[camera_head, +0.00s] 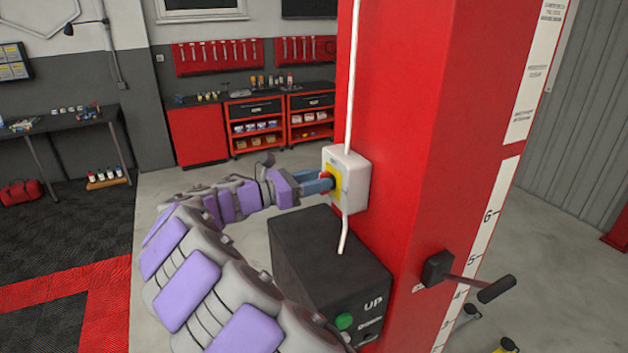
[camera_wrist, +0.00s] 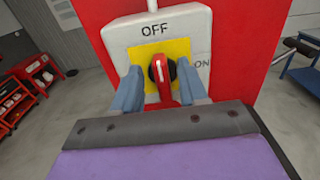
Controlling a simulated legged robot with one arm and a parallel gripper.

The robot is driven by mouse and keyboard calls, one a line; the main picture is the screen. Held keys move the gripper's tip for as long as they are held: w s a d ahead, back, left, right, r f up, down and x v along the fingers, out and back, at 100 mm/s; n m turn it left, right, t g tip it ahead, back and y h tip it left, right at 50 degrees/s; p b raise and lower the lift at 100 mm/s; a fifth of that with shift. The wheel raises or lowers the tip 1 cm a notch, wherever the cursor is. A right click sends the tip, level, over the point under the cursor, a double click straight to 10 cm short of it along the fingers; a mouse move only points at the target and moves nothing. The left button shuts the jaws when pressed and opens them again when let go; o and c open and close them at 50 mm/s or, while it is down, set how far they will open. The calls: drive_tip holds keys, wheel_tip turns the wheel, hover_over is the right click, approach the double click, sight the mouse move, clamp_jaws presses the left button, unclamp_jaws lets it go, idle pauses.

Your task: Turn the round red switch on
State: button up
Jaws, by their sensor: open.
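The round red switch (camera_wrist: 162,72) sits on a yellow plate in a light grey box marked OFF above and ON at the right. In the wrist view its light pointer mark points up toward OFF. My gripper (camera_wrist: 160,86) is open, with one blue finger on each side of the switch. I cannot tell whether the fingers touch it. In the head view my gripper (camera_head: 318,185) reaches the switch box (camera_head: 352,180) from the left, and the red switch (camera_head: 326,182) is mostly hidden by the fingers.
The box is fixed to a red column (camera_head: 410,130) with a white cable running above and below. A black control box (camera_head: 325,265) marked UP stands below, and a black lever (camera_head: 470,278) sticks out at the right. Red tool cabinets (camera_head: 255,122) stand far behind.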

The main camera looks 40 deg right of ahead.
drive_tip(key=shift+a, duration=0.15)
clamp_jaws()
drive_tip(key=shift+r+m, duration=0.1)
drive_tip(key=shift+m, duration=0.2)
idle(0.3)
drive_tip(key=m+b, duration=0.4)
drive_tip(key=m, duration=0.1)
drive_tip(key=s+f+m+b, duration=0.1)
drive_tip(key=m+b, duration=0.3)
drive_tip(key=m, duration=0.2)
drive_tip(key=m+b, duration=0.4)
drive_tip(key=m, duration=0.2)
drive_tip(key=shift+s+a+f+b, duration=0.15)
drive_tip(key=shift+f+b, duration=0.2)
drive_tip(key=shift+f, duration=0.05)
idle(0.3)
unclamp_jaws()
